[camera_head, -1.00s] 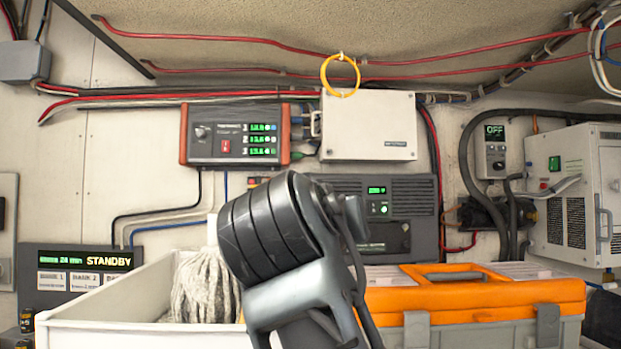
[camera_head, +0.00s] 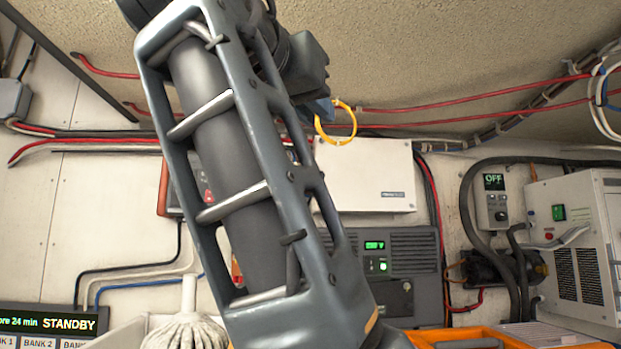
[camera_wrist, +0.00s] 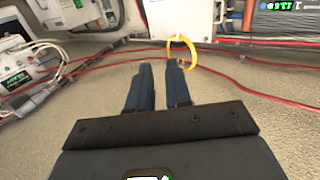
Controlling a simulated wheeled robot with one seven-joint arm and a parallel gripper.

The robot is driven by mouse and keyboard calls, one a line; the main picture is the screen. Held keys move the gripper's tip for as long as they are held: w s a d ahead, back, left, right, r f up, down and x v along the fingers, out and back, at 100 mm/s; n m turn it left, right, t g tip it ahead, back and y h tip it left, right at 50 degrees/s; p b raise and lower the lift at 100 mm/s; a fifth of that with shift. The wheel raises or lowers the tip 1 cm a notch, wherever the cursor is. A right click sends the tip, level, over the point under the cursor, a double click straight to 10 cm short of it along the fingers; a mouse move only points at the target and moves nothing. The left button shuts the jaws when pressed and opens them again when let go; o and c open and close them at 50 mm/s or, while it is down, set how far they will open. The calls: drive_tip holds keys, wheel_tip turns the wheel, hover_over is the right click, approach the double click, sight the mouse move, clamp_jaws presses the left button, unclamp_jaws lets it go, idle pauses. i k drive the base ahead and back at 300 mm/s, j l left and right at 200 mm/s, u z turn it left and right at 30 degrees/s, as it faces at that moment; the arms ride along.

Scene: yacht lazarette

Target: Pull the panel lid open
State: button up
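The white panel lid (camera_head: 364,177) is the front of a box on the back wall and looks closed. Its box also shows at the top of the wrist view (camera_wrist: 178,18). In the head view my arm hides most of the gripper.
Red cables (camera_head: 470,108) run along the ceiling close to the ring. A grey unit with green display (camera_head: 400,252) is below the lid. A white machine (camera_head: 580,245) stands right. An orange case (camera_head: 470,337) and a mop (camera_head: 187,330) are below.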

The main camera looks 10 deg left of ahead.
sight(364, 175)
drive_tip(key=i+j, duration=0.2)
drive_tip(key=i, duration=0.2)
drive_tip(key=i+j, duration=0.2)
drive_tip(key=i, duration=0.2)
drive_tip(key=i+j, duration=0.2)
drive_tip(key=i, duration=0.2)
